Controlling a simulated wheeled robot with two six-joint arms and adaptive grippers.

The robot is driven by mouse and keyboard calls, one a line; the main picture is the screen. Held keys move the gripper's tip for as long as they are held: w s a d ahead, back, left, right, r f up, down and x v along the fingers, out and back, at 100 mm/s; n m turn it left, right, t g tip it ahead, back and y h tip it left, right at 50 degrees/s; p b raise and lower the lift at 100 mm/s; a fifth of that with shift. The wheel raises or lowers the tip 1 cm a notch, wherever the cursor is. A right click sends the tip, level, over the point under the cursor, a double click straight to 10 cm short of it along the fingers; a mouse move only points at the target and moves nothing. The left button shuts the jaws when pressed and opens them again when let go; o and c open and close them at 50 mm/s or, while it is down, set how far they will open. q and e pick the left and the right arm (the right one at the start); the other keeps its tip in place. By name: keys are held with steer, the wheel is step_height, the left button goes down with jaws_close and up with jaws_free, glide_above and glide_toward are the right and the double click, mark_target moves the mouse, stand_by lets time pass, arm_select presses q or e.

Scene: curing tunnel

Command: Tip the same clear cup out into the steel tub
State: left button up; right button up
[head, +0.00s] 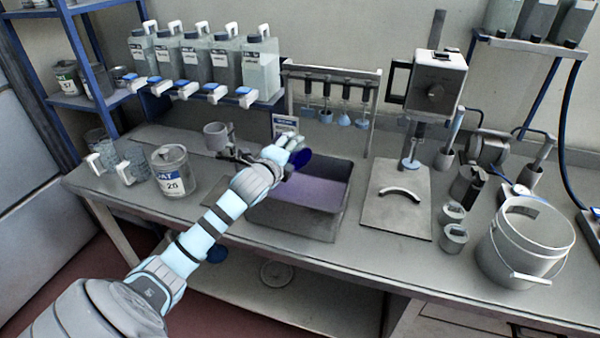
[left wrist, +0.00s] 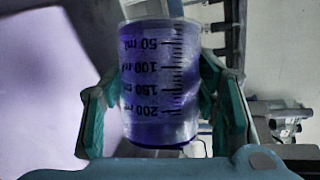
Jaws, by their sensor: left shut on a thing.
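A clear cup (left wrist: 160,80) with a printed millilitre scale is between the fingers of my left gripper (left wrist: 165,115), which is shut on it. The cup holds or is coated with purple-blue liquid, darkest at the 200 ml end. In the head view my left gripper (head: 287,152) is over the back part of the steel tub (head: 325,228), and the cup's dark blue end (head: 302,158) shows beside it. The cup looks tilted; whether liquid is running out cannot be told. Pale purple liquid lies in the tub. My right gripper is not in view.
A grey paint can (head: 173,171) and clear beakers (head: 130,153) stand left of the tub. A metal plate (head: 396,200) with a stirrer stand (head: 434,85) is on the right, then small cups (head: 454,238) and a white bucket (head: 525,240). A hanging rack (head: 333,75) stands behind the tub.

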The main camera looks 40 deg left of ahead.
arm_select(q)
steer(key=shift+a+f+n+g+h, duration=0.6)
steer(key=shift+a+n+h, duration=0.2)
steer(key=shift+n+h, duration=0.3)
steer(key=shift+w+a+f+n+h+p, duration=0.15)
steer(key=shift+a+n+h+p, duration=0.15)
steer(key=shift+a+n+p, duration=0.6)
steer(key=shift+f+n+h+p, duration=0.2)
steer(key=shift+n+h+p, duration=0.1)
steer(key=shift+h+p, duration=0.1)
steer(key=shift+a+f+n+g+h+b, duration=0.1)
steer(key=shift+f+n+g+h+b, duration=0.05)
steer(key=shift+n+g+h+b, duration=0.35)
steer(key=shift+a+f+n+h+b, duration=0.15)
steer(key=shift+f+n+h+b, duration=0.25)
steer(key=shift+n+h+b, duration=0.45)
step_height(320, 180, up, 12)
steer(key=a+n+h+p, duration=0.1)
steer(key=p, duration=0.4)
steer(key=shift+a+f, duration=0.15)
steer(key=shift+f, duration=0.1)
steer(key=a+r+n+h+b, duration=0.3)
steer(key=a+n, duration=0.1)
steer(key=shift+w+a, duration=0.1)
steer(key=shift+w, duration=0.1)
